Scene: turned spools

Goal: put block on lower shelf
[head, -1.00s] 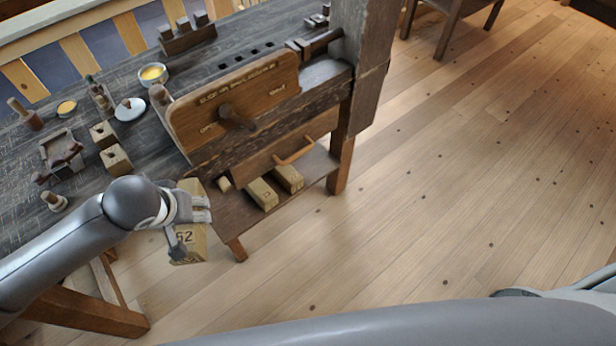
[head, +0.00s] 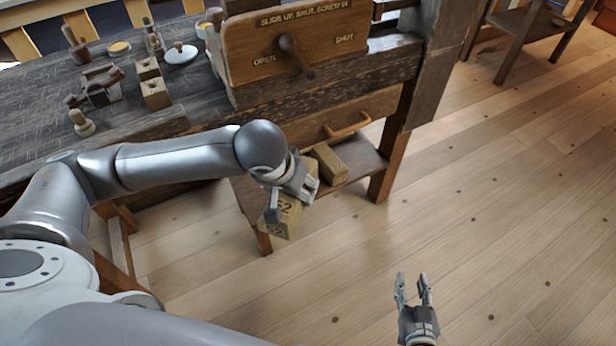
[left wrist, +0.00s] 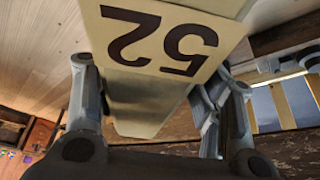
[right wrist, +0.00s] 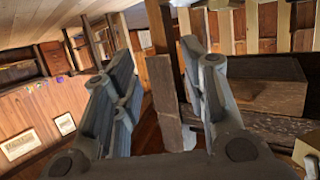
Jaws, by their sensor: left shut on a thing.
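A pale wooden block marked 52 (head: 284,215) is held in my left gripper (head: 290,190) in front of the workbench, near the lower shelf's front edge. In the left wrist view the block (left wrist: 165,40) sits between both fingers, its number upside down. The lower shelf (head: 359,165) is under the bench drawer. Another wooden block (head: 333,164) lies on it; my left gripper partly hides what lies further left. My right gripper (head: 413,282) is open and empty above the floor at the lower right, apart from the bench. Its spread fingers also show in the right wrist view (right wrist: 160,90).
The bench top (head: 35,140) carries several turned pieces, small blocks and a white lid (head: 181,54). A drawer with a wooden handle (head: 347,126) is above the shelf. A bench leg (head: 388,165) bounds the shelf at right.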

